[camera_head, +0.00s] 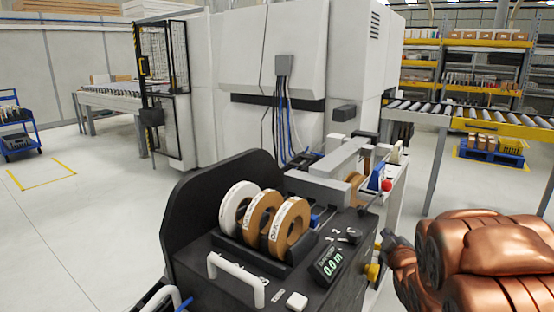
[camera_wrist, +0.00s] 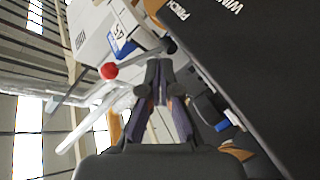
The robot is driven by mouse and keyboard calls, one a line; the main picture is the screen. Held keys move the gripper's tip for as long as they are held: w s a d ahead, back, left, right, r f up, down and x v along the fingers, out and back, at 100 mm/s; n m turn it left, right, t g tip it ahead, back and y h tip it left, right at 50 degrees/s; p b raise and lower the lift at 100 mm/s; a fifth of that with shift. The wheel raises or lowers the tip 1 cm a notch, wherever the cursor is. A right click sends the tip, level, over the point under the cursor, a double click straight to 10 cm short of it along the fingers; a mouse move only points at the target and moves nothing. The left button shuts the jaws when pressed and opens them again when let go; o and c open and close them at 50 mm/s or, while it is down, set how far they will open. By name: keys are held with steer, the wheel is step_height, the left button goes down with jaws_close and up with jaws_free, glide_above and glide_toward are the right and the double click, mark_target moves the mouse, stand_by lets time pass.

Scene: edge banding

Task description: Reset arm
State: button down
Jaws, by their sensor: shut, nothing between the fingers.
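My arm, copper-coloured, fills the lower right of the head view. My gripper (camera_wrist: 159,72) is in the middle of the wrist view, its dark fingers together and nothing held between them. In the head view my arm's end is beside the right side of the dark edge banding bench (camera_head: 205,262); the fingers are hard to make out there. In the wrist view a red knob (camera_wrist: 109,71) is left of the fingertips, and a dark panel (camera_wrist: 235,50) with white lettering is to the right.
A white roll (camera_head: 229,207) and two brown rolls (camera_head: 262,214) stand in a black holder on the bench. A small display (camera_head: 328,266) reads 0.0 m. A white handle (camera_head: 240,280) is at the front. A roller conveyor (camera_head: 480,115) is behind right. Open floor (camera_head: 80,220) lies left.

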steer(key=s+a+f+m+g+y, duration=0.15)
steer(key=s+a+m+g, duration=0.35)
steer(key=s, duration=1)
steer(key=s+a+f+m+g, duration=0.1)
steer(key=s+a+f+g, duration=0.2)
steer(key=s+g, duration=0.75)
steer(key=s+a+f+m+g, duration=0.2)
steer(key=s+a+m+g, duration=0.15)
steer(key=s, duration=1.45)
step_height(320, 180, up, 22)
steer(key=s+t+p, duration=0.1)
steer(key=p, duration=2)
steer(key=shift+s+a+r+n, duration=0.2)
steer(key=shift+s+r+n, duration=0.05)
steer(key=shift+n, duration=0.1)
steer(key=c, duration=1.9)
jaws_free()
